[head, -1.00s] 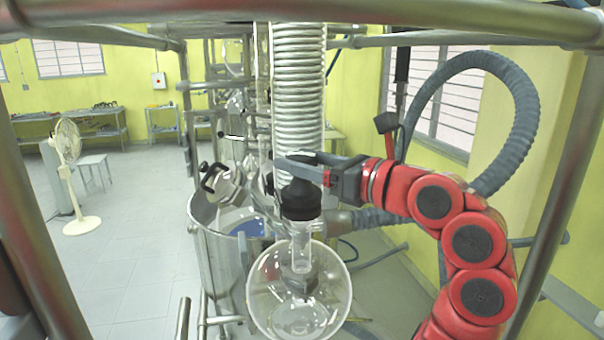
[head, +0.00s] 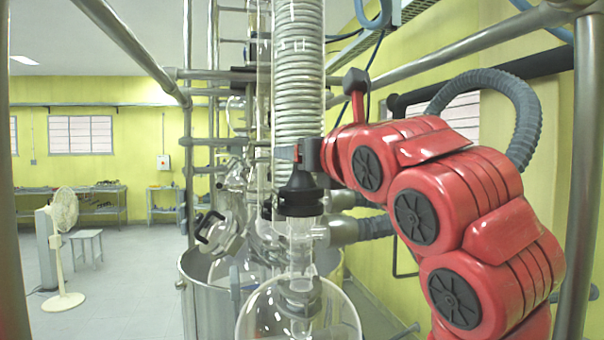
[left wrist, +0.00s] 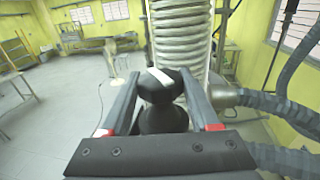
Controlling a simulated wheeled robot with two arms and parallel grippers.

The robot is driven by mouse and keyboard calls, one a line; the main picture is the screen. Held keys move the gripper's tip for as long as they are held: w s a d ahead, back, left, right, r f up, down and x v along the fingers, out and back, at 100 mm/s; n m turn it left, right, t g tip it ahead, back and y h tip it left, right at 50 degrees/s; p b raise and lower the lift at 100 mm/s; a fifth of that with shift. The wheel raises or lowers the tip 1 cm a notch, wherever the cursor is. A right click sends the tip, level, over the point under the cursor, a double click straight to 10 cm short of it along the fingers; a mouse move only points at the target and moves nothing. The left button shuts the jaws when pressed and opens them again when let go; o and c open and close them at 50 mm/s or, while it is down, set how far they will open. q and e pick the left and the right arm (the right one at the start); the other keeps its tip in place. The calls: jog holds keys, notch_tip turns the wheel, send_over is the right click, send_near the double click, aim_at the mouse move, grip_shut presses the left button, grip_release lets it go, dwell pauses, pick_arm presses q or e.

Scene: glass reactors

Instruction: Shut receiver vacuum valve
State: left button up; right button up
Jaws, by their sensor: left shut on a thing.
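The receiver vacuum valve has a black tapered knob (head: 302,182) on a black collar (head: 300,205), above a glass neck. Below it is the round glass receiver (head: 300,318), cut off by the lower picture edge. My left gripper (head: 298,160), on the red arm reaching in from the right, is at the knob's top. In the left wrist view, the gripper's fingers (left wrist: 159,78) are on both sides of the black knob (left wrist: 160,92), closed on its upper part. A white stripe (left wrist: 161,76) crosses the knob's top. My right gripper is not visible.
A coiled glass condenser (head: 298,90) stands upright just behind the knob. A metal fitting (head: 343,232) with a grey hose (head: 375,227) lies to its right. A steel vessel (head: 205,285) is behind the receiver. Frame bars (head: 583,180) border the right.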

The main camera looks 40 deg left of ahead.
pick_arm(q)
jog(key=shift+s+a+r+m+t+h+p, duration=0.1)
jog(key=shift+m+t+h+p, duration=0.45)
jog(key=shift+m+t+h, duration=0.5)
jog(key=m+t+h+p, duration=0.3)
jog(key=t+h+p, duration=0.1)
jog(key=p, duration=0.3)
jog(key=shift+r+m, duration=0.15)
jog(key=shift+m, duration=0.2)
jog(key=shift+f+m+t+h+p, duration=0.25)
jog(key=shift+m+t+h+p, duration=0.25)
jog(key=shift+h+p, duration=0.3)
jog(key=o, duration=1.4)
jog(key=shift+f, duration=0.1)
